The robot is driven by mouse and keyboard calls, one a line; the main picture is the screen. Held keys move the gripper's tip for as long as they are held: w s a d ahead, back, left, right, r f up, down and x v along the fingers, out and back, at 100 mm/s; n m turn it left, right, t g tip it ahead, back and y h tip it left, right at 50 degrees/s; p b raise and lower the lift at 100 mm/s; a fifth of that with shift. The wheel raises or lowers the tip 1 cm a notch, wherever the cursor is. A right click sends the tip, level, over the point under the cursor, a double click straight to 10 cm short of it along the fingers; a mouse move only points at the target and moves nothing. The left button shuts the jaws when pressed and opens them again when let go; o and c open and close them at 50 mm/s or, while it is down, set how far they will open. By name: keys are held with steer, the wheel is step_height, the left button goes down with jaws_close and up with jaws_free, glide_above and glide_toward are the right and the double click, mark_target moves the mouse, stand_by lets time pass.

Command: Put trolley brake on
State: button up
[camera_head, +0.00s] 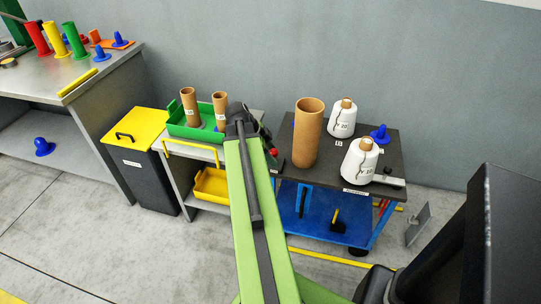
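The trolley (300,178) has a dark top and a blue frame, and stands right of centre near the wall. A caster (358,252) shows under its front right part. I cannot make out a brake lever or its position for certain. A small red knob (273,152) shows at the trolley's left end, beside my arm; I cannot tell what it belongs to. My green arm reaches up the middle of the view and covers part of the trolley's left side. My gripper (262,133) is dark and small at the arm's far end; its fingers are not clear.
On the trolley stand a brown tube (308,135), white bobbins (359,162) and a blue cone (379,133). A side table with a green tray (190,130), a yellow-lidded bin (135,127) and a workbench (75,73) stand to the left. Floor in front is open.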

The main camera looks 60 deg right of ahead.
steer(key=shift+r, duration=0.15)
steer(key=shift+w+r+p, duration=0.15)
steer(key=shift+r+p, duration=0.2)
steer(key=shift+p, duration=0.15)
steer(key=p+v, duration=1.4)
steer(key=v, duration=0.2)
steer(key=shift+a, duration=0.3)
steer(key=shift+w+r, duration=0.1)
steer(key=shift+w, duration=0.05)
